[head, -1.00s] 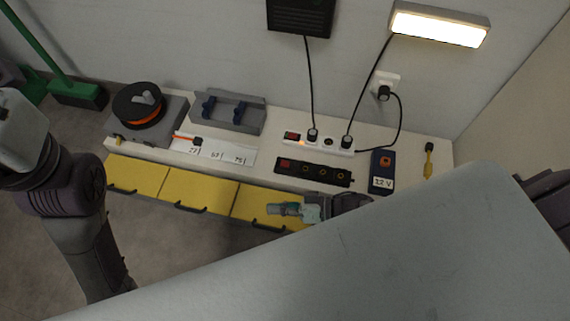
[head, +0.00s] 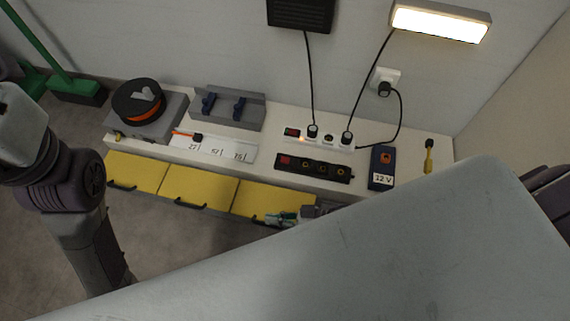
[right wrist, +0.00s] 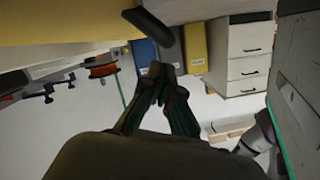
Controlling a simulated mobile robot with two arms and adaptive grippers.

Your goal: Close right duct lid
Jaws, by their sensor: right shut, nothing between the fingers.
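Yellow duct lids with dark handles run along the bench's front. In the right wrist view the gripper (right wrist: 160,76) is shut and empty, with a dark handle (right wrist: 150,24) just beyond the fingertips and a yellow lid (right wrist: 60,22) at upper left. My left arm shows, but its gripper is out of view.
The middle duct lid (head: 198,188) and left duct lid (head: 138,172) adjoin it. On the bench are a black power strip (head: 312,168), a white power strip (head: 328,142), a blue 12 V box (head: 382,160) and an orange reel (head: 139,101). Floor in front is clear.

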